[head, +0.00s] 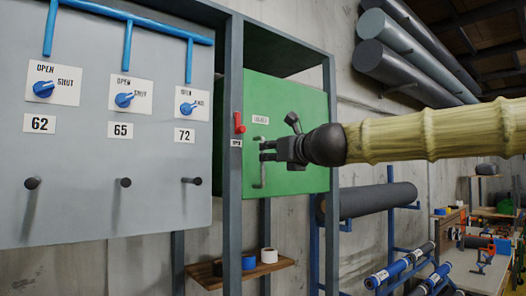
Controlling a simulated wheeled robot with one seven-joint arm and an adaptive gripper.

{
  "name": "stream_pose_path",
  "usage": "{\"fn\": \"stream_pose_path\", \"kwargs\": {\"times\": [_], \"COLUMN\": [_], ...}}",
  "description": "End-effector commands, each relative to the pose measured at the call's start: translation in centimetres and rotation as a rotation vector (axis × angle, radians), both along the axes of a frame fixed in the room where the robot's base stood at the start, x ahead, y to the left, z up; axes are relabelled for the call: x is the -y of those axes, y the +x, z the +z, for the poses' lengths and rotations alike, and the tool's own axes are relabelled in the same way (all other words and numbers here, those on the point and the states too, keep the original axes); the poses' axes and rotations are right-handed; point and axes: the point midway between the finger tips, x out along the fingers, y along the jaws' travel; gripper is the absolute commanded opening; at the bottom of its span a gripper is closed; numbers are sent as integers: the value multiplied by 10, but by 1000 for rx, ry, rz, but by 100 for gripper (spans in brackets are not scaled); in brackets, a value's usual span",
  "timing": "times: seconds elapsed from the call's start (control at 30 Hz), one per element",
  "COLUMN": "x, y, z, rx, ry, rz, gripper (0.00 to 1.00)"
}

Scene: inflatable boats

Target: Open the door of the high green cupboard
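The high green cupboard (305,100) sits in a dark grey frame, right of the grey panel. Its flat green door looks shut. A thin upright metal handle (259,179) is on the door's left side. A small white label is above it; I cannot read it surely. A red lever (239,123) is on the grey post to the left. My gripper (264,151) reaches in from the right, its fingertips at the upper part of the handle. The gripper hides part of the handle. I cannot tell whether the fingers are closed on it.
The grey panel (100,165) at the left carries blue valve knobs, number plates 62, 65 and 72, and dark pegs. A wooden shelf (278,264) with tape rolls is below the cupboard. A dark roll (375,200) on a blue rack is at the lower right. Large pipes hang above.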

Motion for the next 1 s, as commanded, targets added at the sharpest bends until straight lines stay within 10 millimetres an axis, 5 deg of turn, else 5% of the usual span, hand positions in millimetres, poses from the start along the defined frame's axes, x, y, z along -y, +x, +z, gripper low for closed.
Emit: {"fn": "stream_pose_path", "kwargs": {"times": [0.4,0.9,1.0], "x": [-21,-26,-26], "y": [46,55,55], "z": [1,-1,-1], "rx": [0,0,0], "ry": [-1,-1,-1], "rz": [0,0,0], "gripper": [34,34,17]}}
